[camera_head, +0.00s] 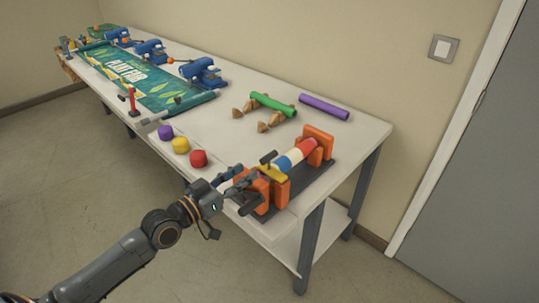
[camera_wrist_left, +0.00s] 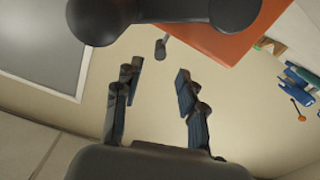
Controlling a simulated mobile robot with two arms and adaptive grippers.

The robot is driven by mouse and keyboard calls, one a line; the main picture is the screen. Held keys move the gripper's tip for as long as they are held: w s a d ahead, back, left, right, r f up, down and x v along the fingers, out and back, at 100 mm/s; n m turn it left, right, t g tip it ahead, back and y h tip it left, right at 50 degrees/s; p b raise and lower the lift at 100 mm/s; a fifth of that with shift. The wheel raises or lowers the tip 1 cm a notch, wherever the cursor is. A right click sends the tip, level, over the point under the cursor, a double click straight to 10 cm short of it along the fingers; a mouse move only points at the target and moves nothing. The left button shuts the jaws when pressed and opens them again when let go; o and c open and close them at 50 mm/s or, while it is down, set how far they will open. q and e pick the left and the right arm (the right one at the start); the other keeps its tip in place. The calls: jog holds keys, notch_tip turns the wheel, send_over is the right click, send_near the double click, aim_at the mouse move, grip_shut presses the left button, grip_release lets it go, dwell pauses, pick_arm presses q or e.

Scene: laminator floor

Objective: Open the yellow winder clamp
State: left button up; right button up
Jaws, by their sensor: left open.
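The winder (camera_head: 318,180) stands at the near right end of the table, with orange end brackets on a dark base. A roll (camera_head: 290,160) with blue, white and red bands lies between the brackets. The yellow winder clamp (camera_head: 274,174) sits by the near bracket, with a dark handle (camera_head: 267,157) above it. My left gripper (camera_head: 236,183) is open and empty beside the near orange bracket, left of the clamp. In the left wrist view its spread fingers (camera_wrist_left: 159,78) face an orange bracket (camera_wrist_left: 240,35) and dark rounded parts. The clamp cannot be made out there. My right gripper is out of view.
Purple, yellow and red knobs (camera_head: 181,146) line the table's front edge. A green roll (camera_head: 273,105) lies on wooden supports, near a purple roll (camera_head: 324,107). Blue machines (camera_head: 203,73) and a printed banner (camera_head: 130,75) fill the far end. Bare tabletop (camera_head: 225,125) lies between.

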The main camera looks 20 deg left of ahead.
aim_at(270, 154)
pick_arm(q)
jog(key=p+x, duration=0.1)
jog(key=x, duration=0.9)
jog(key=shift+w+d, duration=0.15)
jog(key=shift+c, duration=0.2)
grip_shut()
